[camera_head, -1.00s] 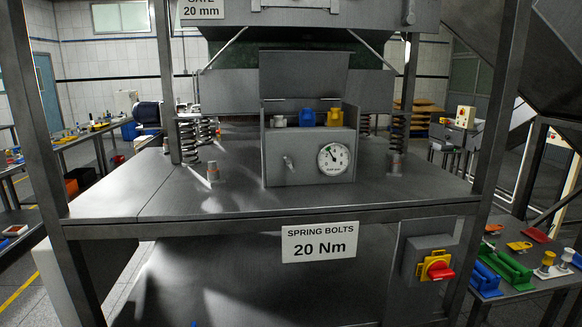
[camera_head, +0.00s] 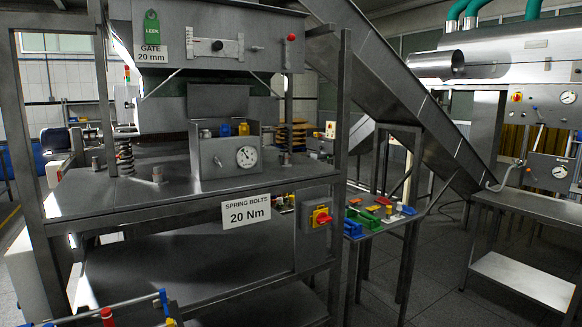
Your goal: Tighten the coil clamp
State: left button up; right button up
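I cannot single out a coil clamp in the head view. A dark coil spring (camera_head: 125,158) stands upright at the left of the grey machine's deck (camera_head: 110,190), with a short bolt post (camera_head: 157,175) to its right. A grey box (camera_head: 215,172) on the deck carries a round dial gauge (camera_head: 246,157) and a small handle (camera_head: 217,161). White, blue (camera_head: 225,130) and yellow (camera_head: 243,129) pieces sit in its top. Neither of my grippers is in view.
A sign (camera_head: 246,212) reads "SPRING BOLTS 20 Nm"; a red rotary switch (camera_head: 321,218) is right of it. A side table (camera_head: 380,229) holds coloured parts. A sloping chute (camera_head: 400,85) leads right to a steel bench (camera_head: 530,206). Open floor (camera_head: 430,285) lies between.

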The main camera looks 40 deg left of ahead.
aim_at(216, 161)
jog(key=z, duration=0.3)
jog(key=i, duration=1.8)
jog(key=u, duration=1.3)
jog(key=i, duration=0.8)
jog(key=u, duration=0.85)
